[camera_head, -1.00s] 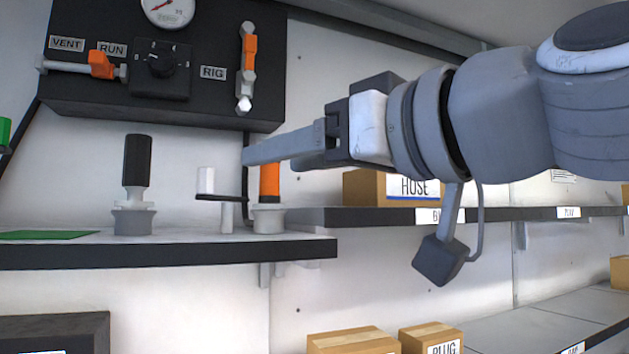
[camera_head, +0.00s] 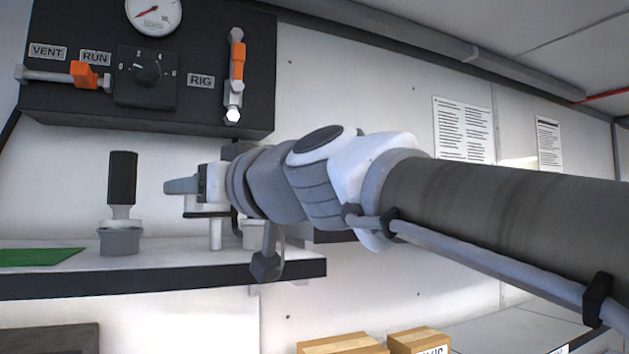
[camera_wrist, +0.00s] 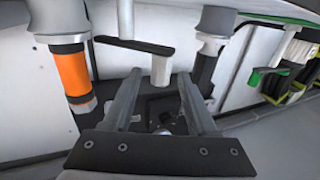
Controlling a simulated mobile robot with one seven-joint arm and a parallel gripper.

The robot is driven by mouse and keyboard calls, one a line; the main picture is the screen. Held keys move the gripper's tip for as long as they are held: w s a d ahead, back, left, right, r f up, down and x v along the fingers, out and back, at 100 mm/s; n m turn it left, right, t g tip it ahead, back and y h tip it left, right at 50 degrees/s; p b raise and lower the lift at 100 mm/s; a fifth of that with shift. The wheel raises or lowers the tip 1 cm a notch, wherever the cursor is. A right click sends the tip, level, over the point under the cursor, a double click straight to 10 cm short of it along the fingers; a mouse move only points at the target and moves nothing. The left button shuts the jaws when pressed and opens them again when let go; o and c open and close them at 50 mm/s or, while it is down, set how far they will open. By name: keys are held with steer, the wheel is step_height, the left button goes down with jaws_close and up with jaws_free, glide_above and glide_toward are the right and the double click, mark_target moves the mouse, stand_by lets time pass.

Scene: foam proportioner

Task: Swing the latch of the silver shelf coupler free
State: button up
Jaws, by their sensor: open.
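The latch is a black arm (camera_head: 203,214) on a pale post (camera_head: 215,234) at the shelf's front. My wrist and gripper hide its upright grey knob in the head view. In the wrist view, upside down, the knob (camera_wrist: 160,67) hangs from the arm (camera_wrist: 138,46) and sits centred just past my fingertips. My gripper (camera_wrist: 158,82) is open; no contact with the knob is visible. It also shows in the head view (camera_head: 181,186), pointing left. A black-gripped coupler with a grey collar (camera_head: 119,239) stands to the left. The orange coupler (camera_wrist: 72,75) shows in the wrist view.
The shelf (camera_head: 180,262) has a dark front edge. A green mat (camera_head: 40,256) lies at its left. The black panel (camera_head: 200,110) with a gauge (camera_head: 153,14) and orange-handled valves hangs above. Cardboard boxes (camera_head: 342,345) sit below right.

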steer(key=shift+w+a, duration=0.45)
steer(key=shift+a, duration=0.1)
jaws_close()
